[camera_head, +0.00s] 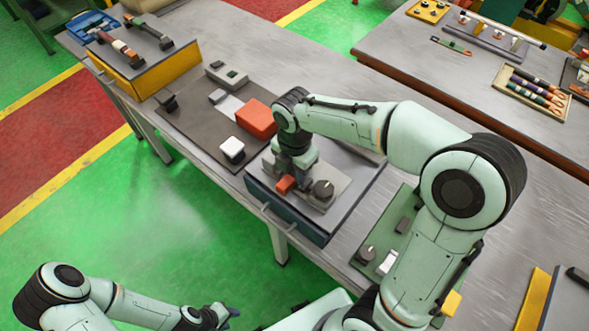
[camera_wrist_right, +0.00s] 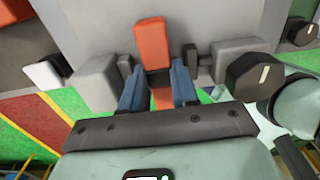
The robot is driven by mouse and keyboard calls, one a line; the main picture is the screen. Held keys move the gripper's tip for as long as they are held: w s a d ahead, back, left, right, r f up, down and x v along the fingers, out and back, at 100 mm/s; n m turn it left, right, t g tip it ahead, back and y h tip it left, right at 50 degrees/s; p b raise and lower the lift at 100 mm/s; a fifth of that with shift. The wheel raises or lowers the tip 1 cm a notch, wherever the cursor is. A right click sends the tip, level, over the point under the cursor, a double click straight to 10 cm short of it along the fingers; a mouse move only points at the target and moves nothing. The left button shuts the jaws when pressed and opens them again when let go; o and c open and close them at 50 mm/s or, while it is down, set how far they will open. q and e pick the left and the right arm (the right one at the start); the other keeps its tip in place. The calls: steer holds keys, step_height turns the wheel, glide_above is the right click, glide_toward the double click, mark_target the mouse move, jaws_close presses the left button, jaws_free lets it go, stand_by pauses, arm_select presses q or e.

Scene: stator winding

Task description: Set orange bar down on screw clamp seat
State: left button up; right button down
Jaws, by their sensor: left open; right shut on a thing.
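The orange bar (camera_head: 286,184) is held in my right gripper (camera_head: 291,174) over the screw clamp (camera_head: 323,189), a grey fixture with a dark knob. In the right wrist view the bar (camera_wrist_right: 151,42) stands out between the blue fingers of my right gripper (camera_wrist_right: 159,82), which are shut on it. The clamp's two dark jaw pads lie on either side of the bar, and its black knob (camera_wrist_right: 252,76) is to the right. I cannot tell whether the bar touches the seat. My left gripper (camera_head: 228,313) is open, low and away from the table.
The clamp stands on a dark-blue box (camera_head: 290,217) at the table edge. Beside it, a dark mat (camera_head: 187,123) carries an orange-red block (camera_head: 256,118) and a white block (camera_head: 232,149). A yellow box (camera_head: 146,72) with tools stands far left. A green plate (camera_head: 379,244) with parts lies nearer.

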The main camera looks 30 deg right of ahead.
mark_target(294, 172)
steer(key=shift+f, duration=0.15)
steer(key=c, duration=1.1)
jaws_free()
arm_select(q)
steer(key=shift+f, duration=0.1)
arm_select(e)
steer(key=shift+r, duration=0.35)
arm_select(q)
steer(key=w+r+p, duration=0.1)
steer(key=w+r, duration=0.1)
steer(key=shift+w+r+p, duration=0.25)
steer(key=shift+r+p, duration=0.05)
steer(key=shift+p, duration=0.1)
arm_select(e)
step_height(294, 172, up, 12)
steer(key=shift+f, duration=0.2)
